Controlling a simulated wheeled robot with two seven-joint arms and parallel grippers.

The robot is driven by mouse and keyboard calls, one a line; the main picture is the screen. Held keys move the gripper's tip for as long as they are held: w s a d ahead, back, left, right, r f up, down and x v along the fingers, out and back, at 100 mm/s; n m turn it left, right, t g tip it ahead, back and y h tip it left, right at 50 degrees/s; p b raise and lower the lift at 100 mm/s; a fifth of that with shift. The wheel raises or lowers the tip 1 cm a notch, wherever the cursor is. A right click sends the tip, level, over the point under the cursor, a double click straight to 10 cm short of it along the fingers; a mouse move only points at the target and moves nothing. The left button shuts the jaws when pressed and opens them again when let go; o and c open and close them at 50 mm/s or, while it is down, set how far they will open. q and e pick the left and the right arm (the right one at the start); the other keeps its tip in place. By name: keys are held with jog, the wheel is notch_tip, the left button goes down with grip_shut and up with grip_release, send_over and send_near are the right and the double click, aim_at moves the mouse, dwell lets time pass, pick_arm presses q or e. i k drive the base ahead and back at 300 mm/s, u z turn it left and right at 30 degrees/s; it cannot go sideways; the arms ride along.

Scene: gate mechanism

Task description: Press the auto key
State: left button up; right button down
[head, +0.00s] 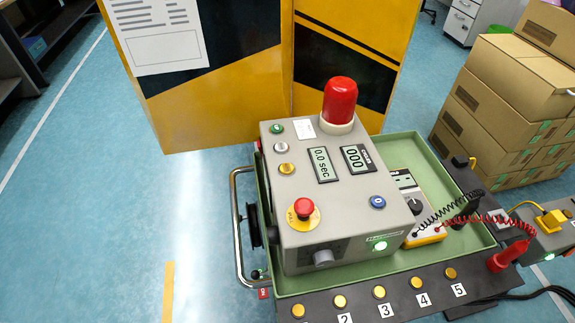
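A grey control box (330,195) stands in a green tray (440,148) on a cart. Its sloped top carries a green button (276,128), a pale button (281,147), a yellow button (286,168) and a blue button (378,201). I cannot read which of these is the auto key. Two displays sit on the top: one reads "0.0 sec" (322,165), the other "000" (357,159). A red mushroom button (304,208) on a yellow disc is at the front left corner. A green light (379,244) glows on the front face. Neither gripper is in view.
A red beacon (340,100) rises at the box's back. A yellow meter (415,205) with coiled leads lies beside it. Several numbered yellow buttons (380,292) line the dark front strip. A yellow-black panel (210,75) stands behind; cardboard boxes (515,95) are at right. Left floor is open.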

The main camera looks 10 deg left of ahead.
aim_at(286, 168)
jog(key=k, duration=1)
jog(key=z, duration=1.65)
jog(key=i, duration=1.2)
jog(key=u, duration=1.85)
